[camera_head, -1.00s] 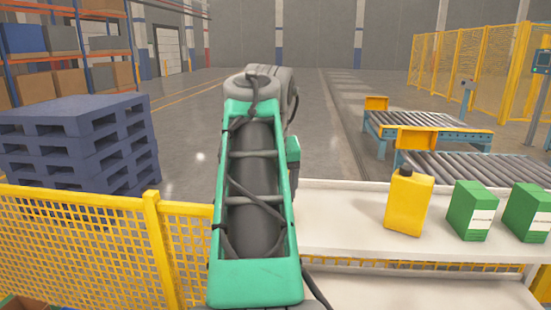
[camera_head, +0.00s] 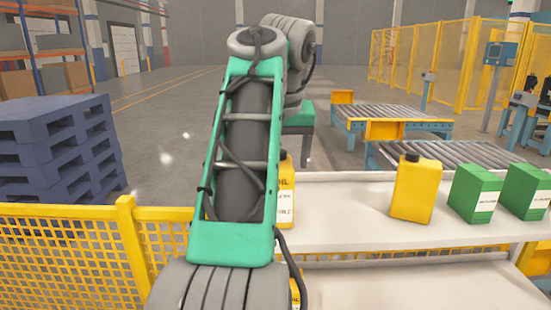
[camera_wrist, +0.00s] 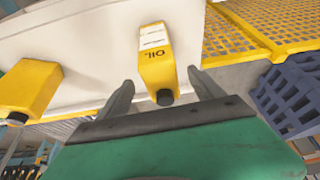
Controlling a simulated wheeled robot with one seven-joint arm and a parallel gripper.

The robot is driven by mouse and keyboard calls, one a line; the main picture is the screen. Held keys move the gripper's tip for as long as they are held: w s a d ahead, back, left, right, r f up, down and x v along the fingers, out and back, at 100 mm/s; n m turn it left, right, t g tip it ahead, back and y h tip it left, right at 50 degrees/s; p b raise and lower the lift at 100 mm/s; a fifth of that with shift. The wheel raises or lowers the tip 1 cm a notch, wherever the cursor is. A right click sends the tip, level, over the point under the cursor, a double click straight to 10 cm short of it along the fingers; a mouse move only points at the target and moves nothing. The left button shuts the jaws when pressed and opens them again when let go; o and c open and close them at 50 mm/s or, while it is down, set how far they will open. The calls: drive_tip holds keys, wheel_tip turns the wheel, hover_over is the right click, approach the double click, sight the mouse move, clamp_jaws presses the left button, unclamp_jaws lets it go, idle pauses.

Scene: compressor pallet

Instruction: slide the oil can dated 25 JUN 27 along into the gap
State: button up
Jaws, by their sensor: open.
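A yellow oil can (camera_head: 286,207) with a white label stands on the white shelf, partly hidden behind my arm. In the wrist view, an oil can marked OIL (camera_wrist: 157,66) with a black cap lies between the finger directions of my gripper (camera_wrist: 160,78). My gripper is open, with one finger on each side of this can and no clear contact. A second yellow can (camera_head: 414,190) stands farther right, its label facing away; a yellow can also shows at the left of the wrist view (camera_wrist: 28,86). The date print is too small to read.
Two green boxes (camera_head: 474,194) (camera_head: 527,192) stand right of the second can. The white shelf (camera_head: 345,215) is bare between the two cans. Yellow mesh fencing (camera_head: 65,245) runs along the left front. Blue pallets (camera_head: 50,150) and roller conveyors (camera_head: 390,116) stand beyond.

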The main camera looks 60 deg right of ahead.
sight(286, 196)
drive_tip(key=b+x, duration=0.4)
drive_tip(key=x, duration=0.4)
drive_tip(key=shift+b, duration=0.35)
drive_tip(key=shift+r, duration=0.1)
clamp_jaws()
idle(0.4)
